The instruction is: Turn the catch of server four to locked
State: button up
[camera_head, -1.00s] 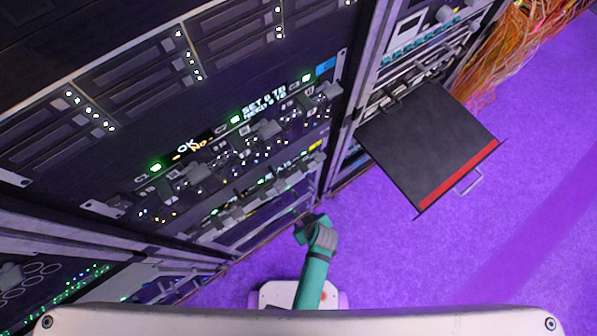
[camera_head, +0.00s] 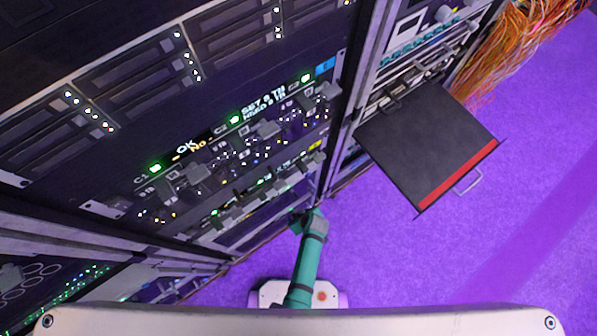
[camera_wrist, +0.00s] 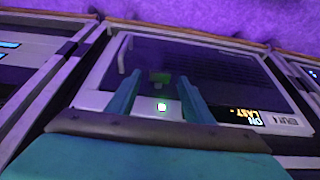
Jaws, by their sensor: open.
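My gripper (camera_wrist: 155,74) is open in the wrist view, its two teal fingers apart in front of a dark server panel (camera_wrist: 225,75) with a pale frame. A small greenish block (camera_wrist: 160,79), perhaps the catch, shows between the fingertips. I cannot tell whether the fingers touch it or which way it is turned. A lit green light (camera_wrist: 161,106) is below it, and a small display (camera_wrist: 245,117) is to the right. The label beside the display is too blurred to read surely. In the head view my teal arm reaches the low part of the rack; the fingers are not clear there.
In the head view, the rack (camera_head: 225,150) fills the left and middle. A black drawer (camera_head: 430,145) with a red edge sticks out at the right. Orange cables (camera_head: 525,40) hang at the upper right. The purple floor (camera_head: 480,240) at the right is clear.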

jog(key=shift+w+f, duration=0.1)
jog(key=shift+f, duration=0.15)
jog(key=c, duration=1)
jog(key=shift+w, duration=0.1)
jog(key=shift+c, duration=0.2)
jog(key=g+y, duration=0.1)
jog(key=w+d+g+y, duration=0.1)
jog(key=shift+m+y, duration=0.4)
jog(key=shift+w+d+f+m+g+y, duration=0.1)
jog(key=shift+d+f+m+g+y, duration=0.1)
jog(key=shift+g+y, duration=0.4)
jog(key=shift+w+d+f+m+g+y, duration=0.15)
jog(key=shift+g+y, duration=0.25)
jog(key=shift+y, duration=0.4)
jog(key=shift+d+y, duration=0.1)
jog(key=shift+y, duration=0.4)
jog(key=shift+s+f+g, duration=0.1)
jog(key=shift+s+g, duration=0.1)
jog(key=shift+g, duration=0.2)
